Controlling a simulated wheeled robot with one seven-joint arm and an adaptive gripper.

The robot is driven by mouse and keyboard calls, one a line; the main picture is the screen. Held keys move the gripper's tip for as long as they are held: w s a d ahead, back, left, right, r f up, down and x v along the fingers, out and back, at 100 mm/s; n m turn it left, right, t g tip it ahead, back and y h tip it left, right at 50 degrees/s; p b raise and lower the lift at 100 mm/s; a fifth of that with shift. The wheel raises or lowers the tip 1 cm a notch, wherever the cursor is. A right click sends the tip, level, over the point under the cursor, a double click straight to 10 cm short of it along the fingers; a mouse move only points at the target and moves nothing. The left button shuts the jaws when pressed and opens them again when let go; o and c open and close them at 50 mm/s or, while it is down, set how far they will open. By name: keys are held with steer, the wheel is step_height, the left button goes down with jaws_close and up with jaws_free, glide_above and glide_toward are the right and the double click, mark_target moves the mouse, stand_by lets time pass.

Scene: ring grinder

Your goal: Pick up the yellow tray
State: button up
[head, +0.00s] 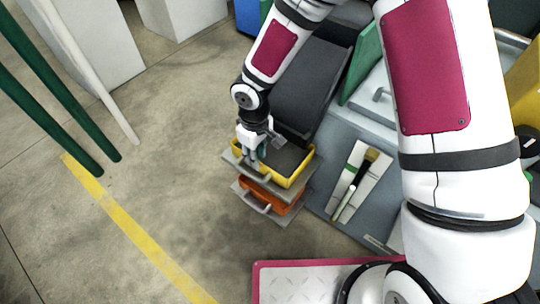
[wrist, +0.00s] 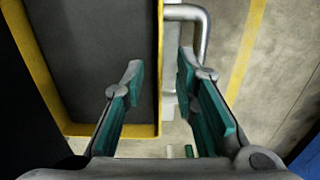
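The yellow tray (head: 301,174) sits in the upper level of a small grey rack in the head view. It has a yellow rim and a dark grey inside. In the wrist view its yellow wall (wrist: 159,90) runs between my two fingers. My gripper (head: 254,160) is over the tray's left side, pointing down. In the wrist view my gripper (wrist: 158,68) is open, with one finger on the tray's inner side and the other outside it. I cannot tell whether either finger touches the wall.
An orange tray (head: 279,202) sits on the level below. A grey metal handle (wrist: 202,35) is close to the outer finger. Clear concrete floor (head: 170,150) lies to the left, with a yellow line.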

step_height(320, 180, down, 4)
steer(key=shift+r+b, duration=0.15)
steer(key=shift+b, duration=0.5)
jaws_close()
steer(key=shift+r, duration=0.2)
